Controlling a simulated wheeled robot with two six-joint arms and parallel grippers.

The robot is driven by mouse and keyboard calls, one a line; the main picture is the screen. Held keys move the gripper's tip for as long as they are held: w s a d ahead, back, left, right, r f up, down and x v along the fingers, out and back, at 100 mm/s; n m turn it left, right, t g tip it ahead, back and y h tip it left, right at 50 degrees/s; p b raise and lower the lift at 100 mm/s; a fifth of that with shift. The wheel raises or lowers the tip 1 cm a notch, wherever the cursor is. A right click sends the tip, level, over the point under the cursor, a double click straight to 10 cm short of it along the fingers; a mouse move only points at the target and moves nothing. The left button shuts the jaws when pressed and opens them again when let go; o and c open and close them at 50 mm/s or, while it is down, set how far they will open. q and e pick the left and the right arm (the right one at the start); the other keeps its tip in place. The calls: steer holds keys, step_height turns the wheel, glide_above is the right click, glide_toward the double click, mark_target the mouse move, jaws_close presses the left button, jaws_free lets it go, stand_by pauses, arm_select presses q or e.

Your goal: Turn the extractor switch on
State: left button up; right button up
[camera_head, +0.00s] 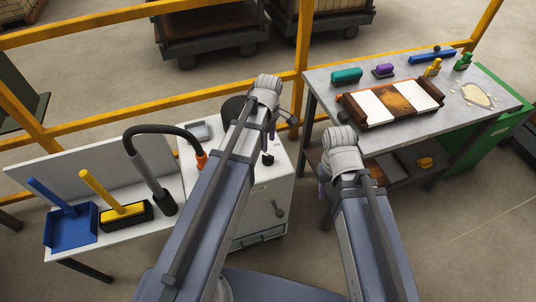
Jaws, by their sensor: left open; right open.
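A white cabinet (262,215) stands in the middle, behind my arms, with a small dark label on its front too small to read surely. A grey lever (278,209) sits on its front face. A small black knob (268,159) sits on its top. I cannot tell for sure which is the extractor switch or whether it is on. My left gripper (270,127) is open above the cabinet's top, apart from the knob as far as I can see. My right gripper (324,188) is open and empty, right of the cabinet; its fingers are partly hidden by its wrist.
A white bench (125,243) at left holds a blue dustpan (72,228), a yellow brush (122,209) and a black hose (150,170). A yellow rail (150,12) runs behind.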

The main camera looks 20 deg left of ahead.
mark_target(268, 155)
arm_select(q)
steer(key=shift+f, duration=0.15)
step_height(268, 155, down, 8)
steer(key=b, duration=0.8)
steer(key=shift+r, duration=0.2)
jaws_close()
